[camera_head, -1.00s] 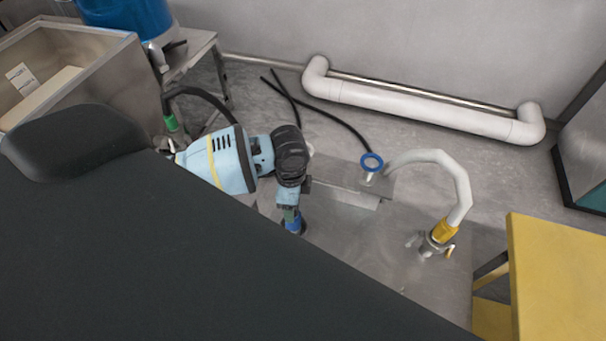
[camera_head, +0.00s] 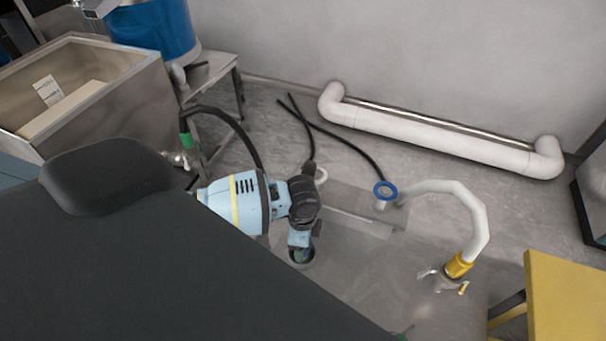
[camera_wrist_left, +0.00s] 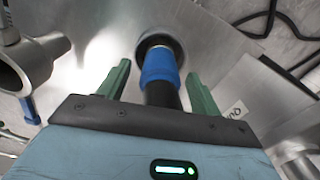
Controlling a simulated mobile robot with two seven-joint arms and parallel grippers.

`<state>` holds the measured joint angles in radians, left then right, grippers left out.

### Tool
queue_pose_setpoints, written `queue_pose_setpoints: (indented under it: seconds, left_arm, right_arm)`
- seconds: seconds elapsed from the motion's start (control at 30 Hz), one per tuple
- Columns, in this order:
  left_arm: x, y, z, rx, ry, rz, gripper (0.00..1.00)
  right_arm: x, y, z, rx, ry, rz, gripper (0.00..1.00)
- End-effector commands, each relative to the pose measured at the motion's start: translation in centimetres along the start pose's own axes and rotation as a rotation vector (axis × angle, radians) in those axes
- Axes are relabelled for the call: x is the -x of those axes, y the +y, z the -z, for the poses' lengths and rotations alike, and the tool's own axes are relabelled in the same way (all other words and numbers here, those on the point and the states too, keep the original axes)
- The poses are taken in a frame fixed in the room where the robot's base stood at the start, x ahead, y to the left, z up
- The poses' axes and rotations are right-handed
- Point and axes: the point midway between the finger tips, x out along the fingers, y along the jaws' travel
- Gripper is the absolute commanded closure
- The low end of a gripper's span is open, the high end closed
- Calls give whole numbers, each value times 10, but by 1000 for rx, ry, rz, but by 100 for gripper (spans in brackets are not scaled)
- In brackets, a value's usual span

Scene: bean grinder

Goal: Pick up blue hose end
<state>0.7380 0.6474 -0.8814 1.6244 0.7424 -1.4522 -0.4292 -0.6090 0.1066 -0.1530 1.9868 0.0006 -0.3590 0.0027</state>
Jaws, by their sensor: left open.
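The blue hose end (camera_wrist_left: 160,65) is a blue collar on a black hose, with its far end at a round metal fitting (camera_wrist_left: 160,42) in the left wrist view. My left gripper (camera_wrist_left: 157,72) is open, its two green fingers on either side of the blue collar with gaps showing on both sides. Nothing is gripped. In the head view my left gripper (camera_head: 302,246) points down at a dark round opening in the metal surface, and the blue collar is mostly hidden there. My right gripper cannot be made out.
A blue ring fitting (camera_head: 384,190) stands near a metal block, beside a white curved pipe (camera_head: 473,210) with a yellow collar. A green-collared hose (camera_head: 185,139) hangs by the metal bin (camera_head: 150,110). A yellow table (camera_head: 565,300) is at right. My dark body covers the lower left.

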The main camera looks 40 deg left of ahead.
Motion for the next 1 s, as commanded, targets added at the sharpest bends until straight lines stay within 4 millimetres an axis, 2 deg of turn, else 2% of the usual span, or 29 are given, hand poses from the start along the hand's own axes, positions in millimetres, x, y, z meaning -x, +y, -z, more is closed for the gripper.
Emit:
queue_pose_setpoints:
  seconds: [0.1, 0.33, 0.8, 1.0]
  left_arm:
    - [-7, 0, 0, 0, -1, 0, 35]
    - [-7, 0, 0, -1, 0, 1, 37]
    - [-7, 0, 0, -1, -1, 1, 98]
    - [-6, -1, 0, -1, 1, 3, 98]
  right_arm:
    - [-1, 0, -1, 2, -2, 0, 64]
    - [0, 2, 0, 8, 0, 1, 64]
    - [0, 2, 0, 10, 0, 1, 64]
    - [0, 2, 0, 10, 0, 1, 64]
